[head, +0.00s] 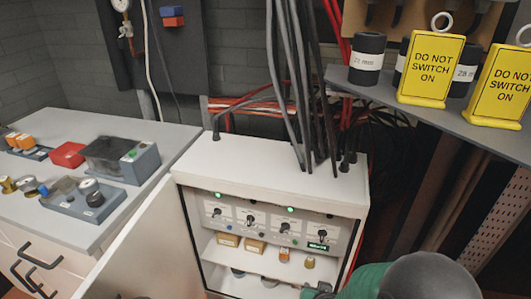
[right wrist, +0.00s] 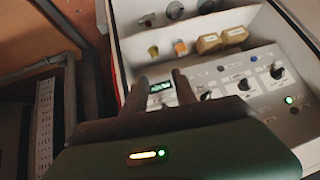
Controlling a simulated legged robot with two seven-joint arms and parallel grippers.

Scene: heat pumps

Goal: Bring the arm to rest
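My right arm comes in at the bottom right of the head view, and its right gripper (head: 318,289) is in front of the lower part of the open white control cabinet (head: 275,160). In the right wrist view the two dark fingers of this gripper (right wrist: 160,88) stand apart with nothing seen between them. The cabinet's small lit green display (right wrist: 160,87) shows behind the gap; it also shows in the head view (head: 318,246). I cannot tell whether the fingers touch the cabinet. My left gripper is in neither view.
The cabinet door (head: 140,245) stands open to the left. Its panel has several black knobs (head: 250,219), and a shelf below holds small parts. A grey workbench (head: 150,135) is at left. A shelf (head: 345,83) with yellow "DO NOT SWITCH ON" signs (head: 432,68) overhangs the right. Cables (head: 300,80) rise from the cabinet.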

